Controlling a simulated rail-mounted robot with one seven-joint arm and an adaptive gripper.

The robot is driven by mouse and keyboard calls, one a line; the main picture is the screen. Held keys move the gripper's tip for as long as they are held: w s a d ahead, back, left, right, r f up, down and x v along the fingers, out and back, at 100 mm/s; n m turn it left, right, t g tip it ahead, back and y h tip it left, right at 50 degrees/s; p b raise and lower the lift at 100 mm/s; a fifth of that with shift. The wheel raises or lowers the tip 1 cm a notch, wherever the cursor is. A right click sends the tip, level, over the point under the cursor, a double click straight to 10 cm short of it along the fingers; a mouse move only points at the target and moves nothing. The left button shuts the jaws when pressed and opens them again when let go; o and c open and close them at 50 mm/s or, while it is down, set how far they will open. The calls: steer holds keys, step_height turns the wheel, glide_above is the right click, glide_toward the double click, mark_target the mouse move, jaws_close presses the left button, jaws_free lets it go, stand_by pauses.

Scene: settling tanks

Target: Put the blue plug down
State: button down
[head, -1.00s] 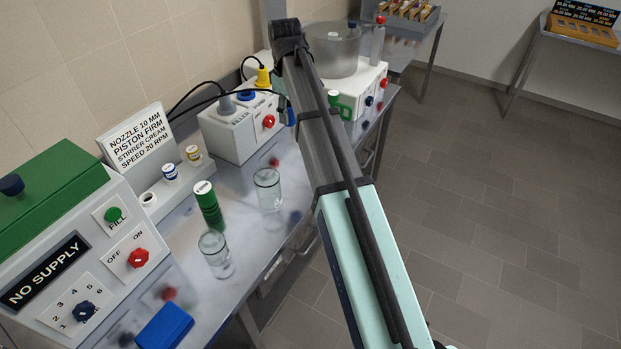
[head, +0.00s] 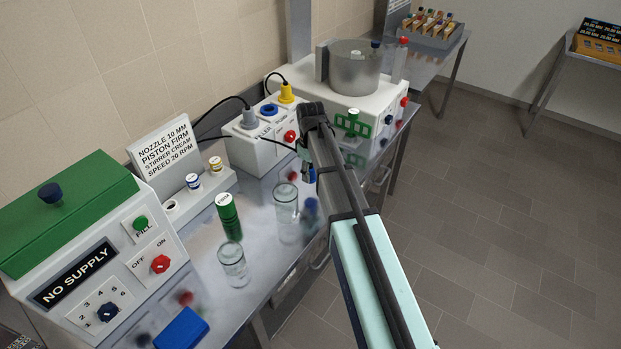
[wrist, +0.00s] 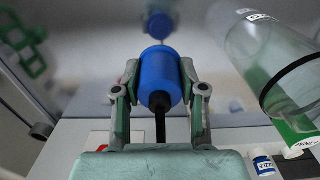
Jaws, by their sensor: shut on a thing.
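The blue plug (wrist: 160,72) sits between the two fingers of my gripper (wrist: 160,88) in the wrist view, with a black cord at its near end. The fingers are shut on its sides. A blue reflection of it shows on the glossy bench top (head: 258,262), with a gap between, so the plug appears held above the bench. In the head view my gripper (head: 307,172) is over the bench, in front of the white socket box (head: 256,152), and the plug is mostly hidden. The blue socket (head: 268,109) on the box top looks empty.
Two glass jars (head: 285,205) (head: 233,268) and a green canister (head: 228,217) stand left of my gripper. A green rack (head: 352,124) is on the white machine (head: 338,90) behind. A blue block (head: 182,330) lies at the front. Clear bench is narrow beside the jars.

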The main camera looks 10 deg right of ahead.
mark_target(311, 179)
steer(key=shift+f+p, duration=0.55)
steer(key=shift+f, duration=1.3)
steer(key=shift+f+b, duration=0.3)
steer(key=shift+f, duration=0.35)
steer(key=c, duration=0.7)
jaws_free()
steer(key=shift+o, duration=0.2)
steer(key=shift+r, duration=0.1)
steer(key=shift+r+p, duration=0.35)
steer(key=shift+r, duration=0.35)
step_height(311, 179, up, 12)
steer(key=b, duration=0.4)
steer(key=shift+f, duration=0.15)
steer(key=shift+d+f, duration=0.1)
